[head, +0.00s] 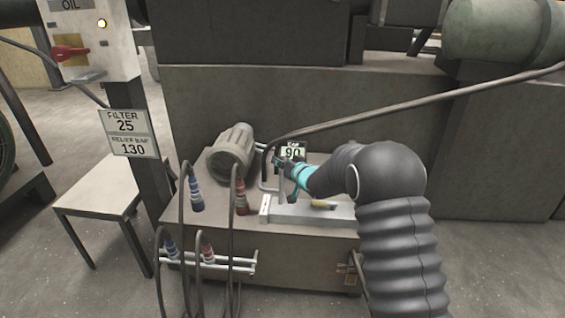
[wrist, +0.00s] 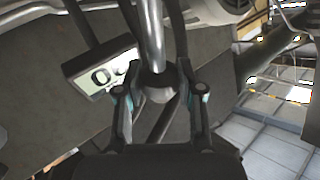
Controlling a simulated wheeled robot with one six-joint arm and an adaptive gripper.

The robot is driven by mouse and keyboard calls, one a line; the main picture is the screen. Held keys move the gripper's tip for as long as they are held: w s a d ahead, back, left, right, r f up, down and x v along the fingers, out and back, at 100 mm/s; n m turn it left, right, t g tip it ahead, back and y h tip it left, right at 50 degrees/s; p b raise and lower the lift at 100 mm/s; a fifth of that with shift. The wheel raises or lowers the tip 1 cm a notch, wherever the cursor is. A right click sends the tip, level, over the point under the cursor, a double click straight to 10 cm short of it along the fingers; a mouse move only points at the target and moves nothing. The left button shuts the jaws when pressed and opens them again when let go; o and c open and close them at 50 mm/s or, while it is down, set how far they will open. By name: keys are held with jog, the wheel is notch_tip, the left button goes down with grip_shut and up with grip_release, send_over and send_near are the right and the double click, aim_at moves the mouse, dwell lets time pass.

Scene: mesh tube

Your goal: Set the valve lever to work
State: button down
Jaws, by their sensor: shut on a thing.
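My gripper (head: 284,170) reaches over the power unit from the right, beside the small display. In the wrist view my gripper (wrist: 160,98) has its two fingers shut around the rounded end of a metal rod (wrist: 151,35), which looks like the valve lever. The rod runs up out of the picture between the fingers. In the head view my gripper and arm mostly cover the lever. No "work" marking is readable.
The display (head: 293,152) reading 90 stands close behind my gripper; it also shows in the wrist view (wrist: 102,76). A grey motor (head: 233,152), hanging hoses with blue (head: 195,192) and red couplings (head: 241,196), and a control box (head: 92,38) with a red handle are to the left.

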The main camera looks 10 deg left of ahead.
jog(key=c, duration=0.7)
grip_release()
jog(key=shift+w+d+f, duration=0.1)
jog(key=shift+w, duration=0.05)
jog(key=shift+s+d, duration=0.2)
jog(key=shift+s, duration=0.2)
jog(key=v, duration=1.1)
